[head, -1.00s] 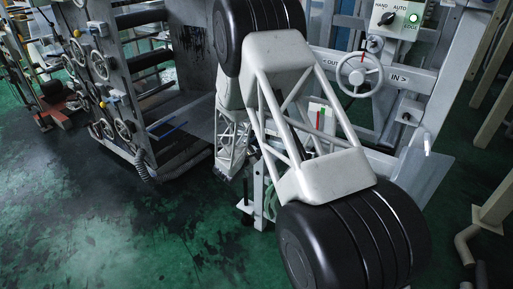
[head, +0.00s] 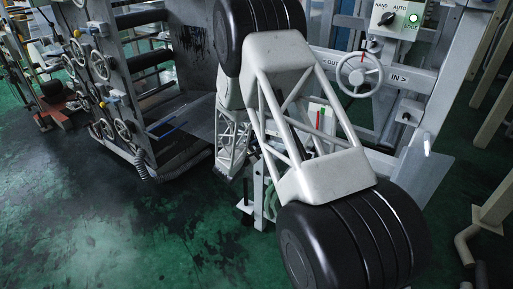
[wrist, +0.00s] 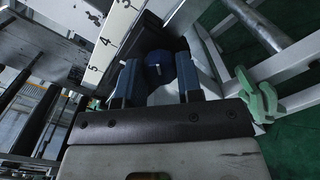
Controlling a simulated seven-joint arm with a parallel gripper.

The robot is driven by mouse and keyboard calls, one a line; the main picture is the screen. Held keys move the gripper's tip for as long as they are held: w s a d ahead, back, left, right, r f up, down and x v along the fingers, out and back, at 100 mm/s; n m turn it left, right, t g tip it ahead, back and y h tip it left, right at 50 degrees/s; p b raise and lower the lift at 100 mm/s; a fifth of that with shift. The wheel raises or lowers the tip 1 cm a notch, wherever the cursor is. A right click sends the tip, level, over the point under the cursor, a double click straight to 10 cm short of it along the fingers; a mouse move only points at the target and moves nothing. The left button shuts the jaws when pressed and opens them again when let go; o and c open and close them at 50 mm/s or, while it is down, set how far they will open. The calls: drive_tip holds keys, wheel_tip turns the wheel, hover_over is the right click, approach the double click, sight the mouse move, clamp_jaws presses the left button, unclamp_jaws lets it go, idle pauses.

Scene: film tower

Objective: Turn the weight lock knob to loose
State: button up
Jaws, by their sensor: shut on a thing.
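In the wrist view, a dark blue knob (wrist: 158,62) sits between the two blue fingers of my gripper (wrist: 157,72). The gripper is shut on the knob, one finger on each side. The knob's near part is partly hidden by the fingers and the dark crossbar of my gripper. No loose or tight marking on it can be made out. In the head view my own arm covers the middle, and neither the knob nor my fingertips can be made out there.
A numbered white scale (wrist: 111,42) runs beside the knob, with a pale green lever (wrist: 257,95) at the right. In the head view a handwheel (head: 360,75) and a HAND/AUTO switch box (head: 397,19) stand at the right. Green floor (head: 75,225) is free at the left.

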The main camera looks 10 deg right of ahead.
drive_tip(key=n, duration=0.4)
drive_tip(key=shift+n, duration=0.4)
drive_tip(key=n, duration=0.4)
drive_tip(key=shift+n, duration=0.3)
drive_tip(key=n, duration=0.4)
drive_tip(key=shift+n+t, duration=0.3)
drive_tip(key=shift+f+n, duration=0.1)
drive_tip(key=shift+n, duration=1.9)
drive_tip(key=o, duration=0.9)
drive_tip(key=shift+a, duration=0.1)
